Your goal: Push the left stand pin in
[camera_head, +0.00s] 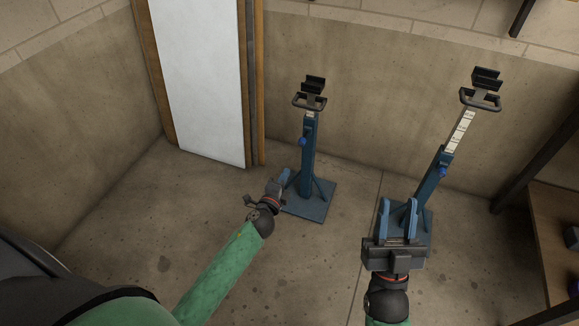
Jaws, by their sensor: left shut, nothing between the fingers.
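The left stand (309,160) is a blue upright post on a square base, with a dark handle and a bracket on top. Its pin (302,141), a bright blue knob, sticks out on the left side of the post. How deep the pin sits cannot be told. My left gripper (285,175) is shut and empty, low and left of the post, apart from the pin and below it in the picture. My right gripper (398,208) is open and empty, its two blue fingers apart, in front of the right stand's base.
The right stand (430,185) is similar, with a white scale strip on its raised inner post and its own blue pin (442,172). A white panel (202,75) stands against the back wall. A wooden shelf (556,230) is at the right. The floor left of the left stand is clear.

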